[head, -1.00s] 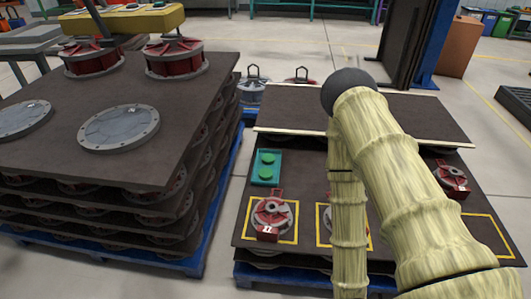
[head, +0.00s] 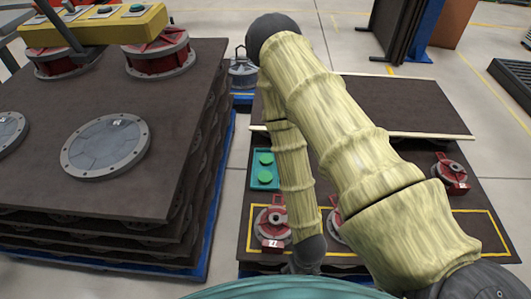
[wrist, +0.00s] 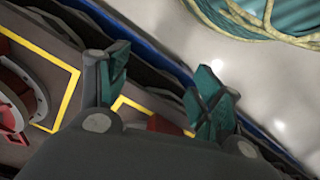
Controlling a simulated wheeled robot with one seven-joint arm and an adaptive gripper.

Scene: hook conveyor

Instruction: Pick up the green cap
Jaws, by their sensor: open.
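Two green caps, an upper one (head: 265,160) and a lower one (head: 264,178), lie in a small teal tray (head: 254,184) on the dark board, left of my arm in the head view. I cannot tell which one the task names. My gripper is open and empty in the wrist view (wrist: 162,88), with its two teal-padded fingers apart. It points at the board's edge and the floor, and no green cap shows there. In the head view, my dark wrist hangs below the tray, near the front edge; the fingers cannot be made out.
A gap separates the stacks.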

